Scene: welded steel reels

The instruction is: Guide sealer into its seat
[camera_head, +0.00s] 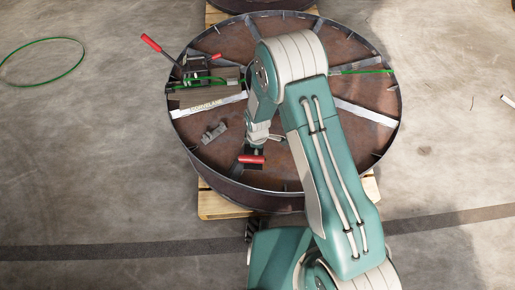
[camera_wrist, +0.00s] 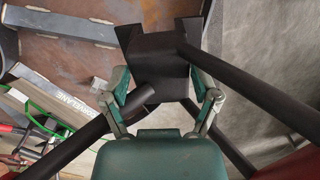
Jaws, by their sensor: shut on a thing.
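The sealer, a black metal tool with long black handles, shows large in the wrist view (camera_wrist: 160,65). My gripper (camera_wrist: 165,98) is shut on its body, one finger on each side. In the head view a red handle grip of the sealer (camera_head: 252,159) shows below my gripper (camera_head: 256,146), over the near part of the steel reel (camera_head: 240,195); my arm hides much of the rest. A long tan holder marked CORVELANE (camera_head: 205,97) lies on the reel's left side. I cannot tell which part is the seat, nor whether the sealer touches the reel.
A tool with red levers (camera_head: 190,70) stands behind the holder, with green strap around it. A small grey metal piece (camera_head: 213,132) lies on the reel. The reel has grey spokes and a raised rim, on a wooden pallet (camera_head: 215,205). A green strap loop (camera_head: 42,62) lies on the floor.

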